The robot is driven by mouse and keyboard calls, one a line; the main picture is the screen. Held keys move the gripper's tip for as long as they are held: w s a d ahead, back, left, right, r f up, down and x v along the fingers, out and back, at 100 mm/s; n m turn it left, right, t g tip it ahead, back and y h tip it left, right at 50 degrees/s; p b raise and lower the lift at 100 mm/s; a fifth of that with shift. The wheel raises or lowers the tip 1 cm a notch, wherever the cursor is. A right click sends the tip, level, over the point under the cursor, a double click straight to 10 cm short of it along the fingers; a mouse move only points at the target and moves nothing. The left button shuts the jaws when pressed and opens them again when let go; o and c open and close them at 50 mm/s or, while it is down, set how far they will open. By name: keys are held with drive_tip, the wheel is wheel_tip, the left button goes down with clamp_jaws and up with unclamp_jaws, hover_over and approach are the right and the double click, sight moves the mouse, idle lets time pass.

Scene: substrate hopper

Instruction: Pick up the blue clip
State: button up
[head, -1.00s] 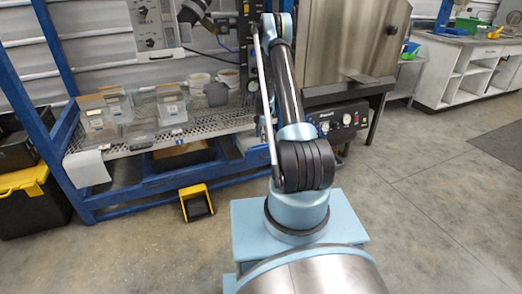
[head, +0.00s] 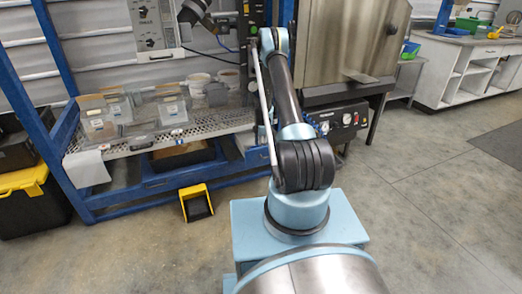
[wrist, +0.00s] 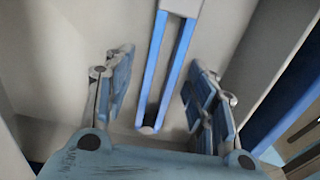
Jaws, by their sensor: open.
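In the wrist view, a long, narrow blue piece (wrist: 181,66) with two blue edges and a pale middle lies against a light grey surface. It looks like the blue clip, but I cannot tell for sure. Its upper end meets a white block, and a grey rounded tip is at its lower end. My gripper (wrist: 160,95) is open, with one blue-grey finger on each side of this piece. Clear gaps show between the piece and both fingers. I cannot tell how far in front of the surface the fingers are. In the head view I cannot make out the clip or my fingertips.
A blue-framed rack (head: 50,146) holds a perforated shelf (head: 215,121) with clear bins (head: 102,116) and cups. A steel cabinet (head: 345,45) stands right of it. A yellow-black item (head: 195,203) is on the floor. Floor at right is clear.

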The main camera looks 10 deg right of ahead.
drive_tip(key=c, duration=1.1)
drive_tip(key=shift+r, duration=0.15)
